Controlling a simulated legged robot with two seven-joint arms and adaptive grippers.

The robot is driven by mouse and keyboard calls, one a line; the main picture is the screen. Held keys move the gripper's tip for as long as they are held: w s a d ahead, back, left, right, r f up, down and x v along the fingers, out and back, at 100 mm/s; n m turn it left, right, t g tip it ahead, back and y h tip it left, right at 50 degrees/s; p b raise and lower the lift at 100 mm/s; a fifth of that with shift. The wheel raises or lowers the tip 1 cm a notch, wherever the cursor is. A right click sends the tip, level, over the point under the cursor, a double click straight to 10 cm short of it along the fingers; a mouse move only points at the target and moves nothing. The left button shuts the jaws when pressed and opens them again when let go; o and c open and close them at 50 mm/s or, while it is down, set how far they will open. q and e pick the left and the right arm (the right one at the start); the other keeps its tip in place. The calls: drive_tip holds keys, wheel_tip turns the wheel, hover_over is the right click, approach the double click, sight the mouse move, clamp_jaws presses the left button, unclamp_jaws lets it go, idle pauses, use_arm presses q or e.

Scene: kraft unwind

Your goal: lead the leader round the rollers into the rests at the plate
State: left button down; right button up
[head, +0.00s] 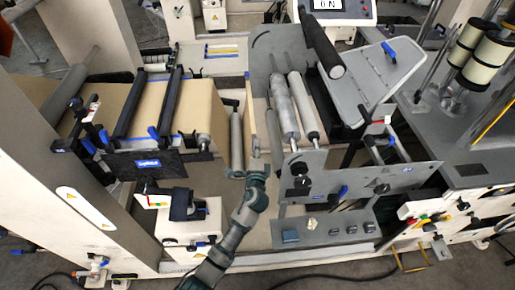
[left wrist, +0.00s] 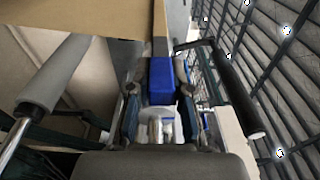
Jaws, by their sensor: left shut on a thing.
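My left gripper (head: 257,158) reaches up between the two side frames. In the left wrist view, its fingers (left wrist: 159,112) are shut on the blue grip (left wrist: 160,80) at the end of a grey bar (left wrist: 160,28). Brown kraft, the leader (left wrist: 85,16), runs beside that bar. In the head view the leader (head: 249,112) is a thin tan strip above the gripper. A grey roller (head: 237,142) stands left of it, and two grey rollers (head: 285,108) (head: 304,106) stand to its right. A tilted grey plate (head: 375,82) is farther right; I cannot make out its rests clearly.
A grey side plate (head: 365,181) with knobs borders the right. A dark padded roller (head: 323,45) is near the plate. An open gap lies between the side frames.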

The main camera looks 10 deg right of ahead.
use_arm(q)
drive_tip(key=shift+r+p, duration=0.55)
drive_tip(key=shift+r, duration=0.25)
wheel_tip(320, 180, up, 3)
drive_tip(key=p, duration=0.2)
drive_tip(key=shift+p, duration=0.4)
use_arm(e)
drive_tip(key=s+d+r, duration=0.1)
drive_tip(key=s, duration=0.5)
use_arm(q)
wheel_tip(320, 180, up, 9)
drive_tip(key=p, duration=0.8)
use_arm(e)
wheel_tip(320, 180, up, 8)
drive_tip(key=shift+w+d, duration=0.2)
drive_tip(key=shift+w, duration=0.1)
use_arm(q)
drive_tip(key=shift+f, duration=0.2)
